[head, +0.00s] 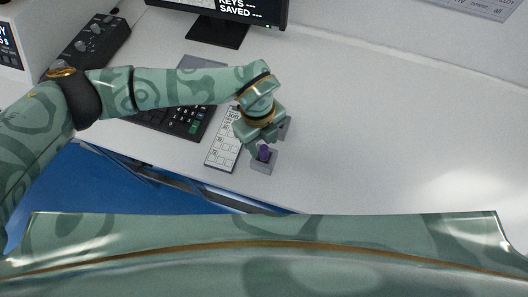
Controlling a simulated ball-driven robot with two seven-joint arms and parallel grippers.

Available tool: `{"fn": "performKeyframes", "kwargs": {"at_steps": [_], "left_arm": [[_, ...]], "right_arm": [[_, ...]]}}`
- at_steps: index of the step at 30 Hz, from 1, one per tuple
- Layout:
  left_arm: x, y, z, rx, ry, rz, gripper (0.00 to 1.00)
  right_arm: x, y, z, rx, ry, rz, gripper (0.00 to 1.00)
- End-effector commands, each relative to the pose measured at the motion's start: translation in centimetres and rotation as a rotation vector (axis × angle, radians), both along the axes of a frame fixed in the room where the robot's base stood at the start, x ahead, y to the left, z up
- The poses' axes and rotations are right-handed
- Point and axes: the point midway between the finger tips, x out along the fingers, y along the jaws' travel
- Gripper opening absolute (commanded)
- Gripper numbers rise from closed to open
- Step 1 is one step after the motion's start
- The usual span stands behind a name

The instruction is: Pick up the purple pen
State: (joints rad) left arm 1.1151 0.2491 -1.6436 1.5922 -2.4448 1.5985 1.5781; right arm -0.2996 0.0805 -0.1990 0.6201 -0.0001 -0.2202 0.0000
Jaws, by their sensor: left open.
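The purple pen (263,153) shows as a short purple tip standing in a small grey block (262,167) near the front edge of the white table. My left gripper (257,146) points down right at the pen, just behind and above it. It is open, and its fingers partly hide the pen and the block. I cannot tell whether the fingers touch the pen. My right gripper is not in view.
A white job card (222,150) lies just left of the block. A black keyboard (183,122) is partly under my left arm. A monitor (220,20) stands at the back, and a dark knobbed box (95,40) at the back left. The table's right side (400,130) is clear.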

Motion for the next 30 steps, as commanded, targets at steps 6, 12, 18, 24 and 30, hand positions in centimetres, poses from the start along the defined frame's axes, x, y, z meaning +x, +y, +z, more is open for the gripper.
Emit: {"fn": "performKeyframes", "kwargs": {"at_steps": [6,12,18,24,30], "left_arm": [[-0.3,-0.3,-3.5,0.001,0.005,0.001,0.45],[-0.4,-0.4,-4.8,-0.001,0.001,-0.001,0.45],[-0.4,-0.4,-4.7,-0.001,0.001,-0.001,0.23],[-0.4,-0.4,-4.7,-0.001,0.001,0.0,0.0],[-0.4,-0.4,-4.6,-0.001,0.001,0.0,0.0]], "right_arm": [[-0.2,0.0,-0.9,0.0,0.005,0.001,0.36],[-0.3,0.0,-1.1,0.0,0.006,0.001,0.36],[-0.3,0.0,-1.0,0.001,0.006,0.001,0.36],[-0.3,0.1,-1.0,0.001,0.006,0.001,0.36],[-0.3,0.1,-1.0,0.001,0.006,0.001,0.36]]}}
